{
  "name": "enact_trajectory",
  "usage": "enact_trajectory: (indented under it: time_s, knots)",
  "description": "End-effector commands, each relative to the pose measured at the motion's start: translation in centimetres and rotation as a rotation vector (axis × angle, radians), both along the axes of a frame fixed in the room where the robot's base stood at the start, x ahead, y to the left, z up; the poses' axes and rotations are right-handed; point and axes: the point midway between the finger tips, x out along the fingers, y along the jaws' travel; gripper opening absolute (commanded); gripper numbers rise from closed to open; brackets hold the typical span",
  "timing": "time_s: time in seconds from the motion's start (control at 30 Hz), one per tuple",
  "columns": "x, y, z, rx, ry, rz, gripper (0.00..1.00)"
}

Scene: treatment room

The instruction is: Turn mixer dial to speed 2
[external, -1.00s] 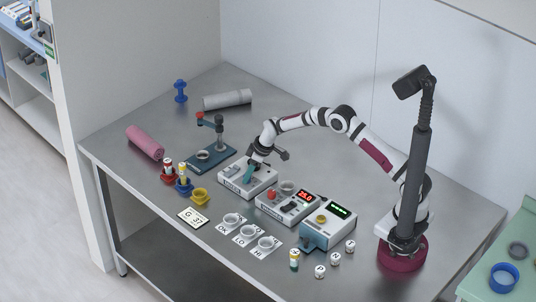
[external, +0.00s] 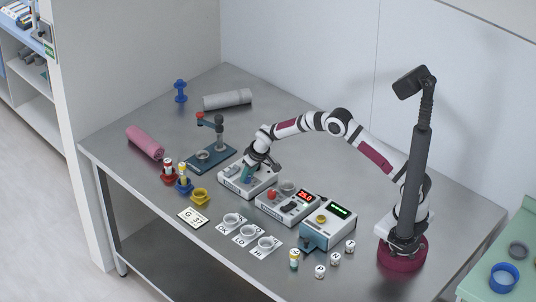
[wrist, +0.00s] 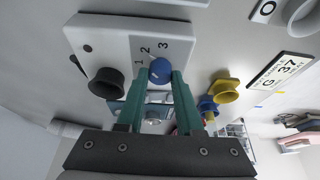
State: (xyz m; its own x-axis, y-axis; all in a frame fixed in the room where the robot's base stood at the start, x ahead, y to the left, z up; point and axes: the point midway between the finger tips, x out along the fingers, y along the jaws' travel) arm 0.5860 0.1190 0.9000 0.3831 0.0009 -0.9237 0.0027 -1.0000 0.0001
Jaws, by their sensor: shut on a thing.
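The mixer is a white box (external: 262,184) on the steel table. In the wrist view its white panel (wrist: 112,36) carries the printed numbers 1, 2 and 3 beside a round blue dial (wrist: 160,71). A black cup-shaped part (wrist: 106,82) stands on the panel left of the dial. My gripper (wrist: 160,76) has its two teal fingers on either side of the blue dial, closed on it. In the external view my gripper (external: 246,174) is down over the mixer and hides the dial. The dial's pointer is too small to read for certain.
A balance with a red display (external: 305,195) and a box with a green display (external: 339,211) stand to the right. A teal stand (external: 208,158) is just behind left. Yellow (external: 200,196) and blue (external: 184,188) holders are in front left.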

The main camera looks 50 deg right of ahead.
Motion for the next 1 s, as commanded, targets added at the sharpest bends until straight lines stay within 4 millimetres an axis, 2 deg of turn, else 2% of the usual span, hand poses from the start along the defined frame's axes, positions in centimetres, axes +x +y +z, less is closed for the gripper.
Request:
enact_trajectory:
  time_s: [0.37, 0.4, 0.53, 0.83, 0.93, 1.0]
  knots:
    - [0.0, 0.0, 0.0, 0.000, 0.001, -0.003, 0.00]
    - [0.0, 0.0, 0.0, 0.000, 0.001, -0.003, 0.42]
    - [0.0, 0.0, 0.0, 0.000, 0.001, -0.003, 0.66]
    - [-0.1, 0.0, 0.2, 0.000, 0.000, -0.003, 0.66]
    - [-0.5, 0.0, 1.3, 0.000, -0.001, -0.003, 0.66]
    - [-1.1, 0.0, 2.9, 0.001, -0.003, -0.002, 0.66]
